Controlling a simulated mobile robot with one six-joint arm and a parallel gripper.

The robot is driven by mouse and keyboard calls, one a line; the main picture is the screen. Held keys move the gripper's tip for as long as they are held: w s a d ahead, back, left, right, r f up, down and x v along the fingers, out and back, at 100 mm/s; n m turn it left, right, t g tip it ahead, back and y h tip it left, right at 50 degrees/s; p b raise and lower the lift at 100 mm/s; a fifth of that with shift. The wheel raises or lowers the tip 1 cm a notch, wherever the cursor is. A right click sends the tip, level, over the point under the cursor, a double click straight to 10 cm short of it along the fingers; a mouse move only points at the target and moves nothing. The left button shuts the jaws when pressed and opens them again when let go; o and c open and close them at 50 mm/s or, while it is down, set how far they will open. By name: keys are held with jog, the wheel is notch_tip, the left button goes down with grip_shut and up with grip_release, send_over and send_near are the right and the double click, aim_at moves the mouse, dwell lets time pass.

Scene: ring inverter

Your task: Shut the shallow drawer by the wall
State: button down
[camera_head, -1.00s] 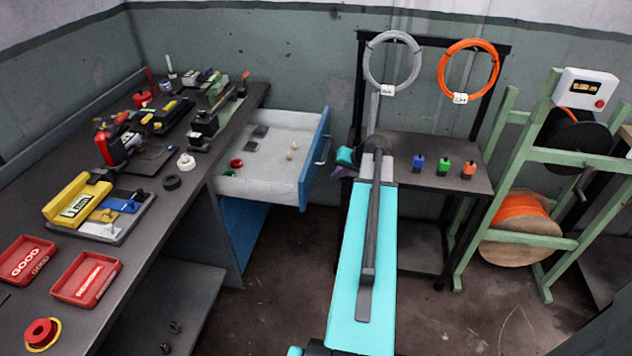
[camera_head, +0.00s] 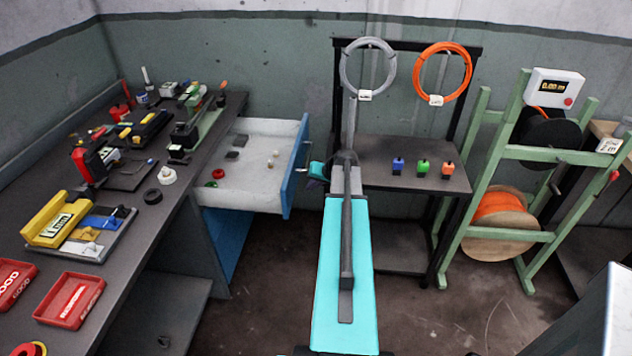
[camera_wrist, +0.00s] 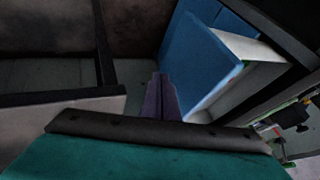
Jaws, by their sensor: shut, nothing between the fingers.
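The shallow drawer (camera_head: 258,190) stands pulled out from the workbench, beside the back wall. Its inside is pale, and its blue front (camera_head: 293,178) with a bar handle faces right. A red thing, dark pads and small pale pieces lie in it. My gripper (camera_head: 316,176) is just right of the blue front, partly hidden by my arm. In the wrist view the shut, empty fingers (camera_wrist: 163,98) point toward the drawer's blue front (camera_wrist: 203,62). Whether they touch it cannot be told.
The workbench (camera_head: 150,222) at left carries tools, a yellow device (camera_head: 60,220) and red trays (camera_head: 70,300). A dark stand (camera_head: 415,178) with small bottles and hanging wire coils is right of my arm. A green rack (camera_head: 500,155) with spools stands farther right.

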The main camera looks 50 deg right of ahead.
aim_at(292, 191)
jog(key=shift+w+a+f+p, duration=0.4)
jog(key=shift+w+f, duration=0.1)
jog(key=shift+w, duration=0.45)
jog(key=shift+w+a+f+p, duration=0.25)
jog(key=shift+w+f+p, duration=0.25)
jog(key=shift+w, duration=0.45)
jog(key=shift+w+a+f+p, duration=0.35)
jog(key=shift+w+f, duration=0.15)
jog(key=shift+w, duration=0.45)
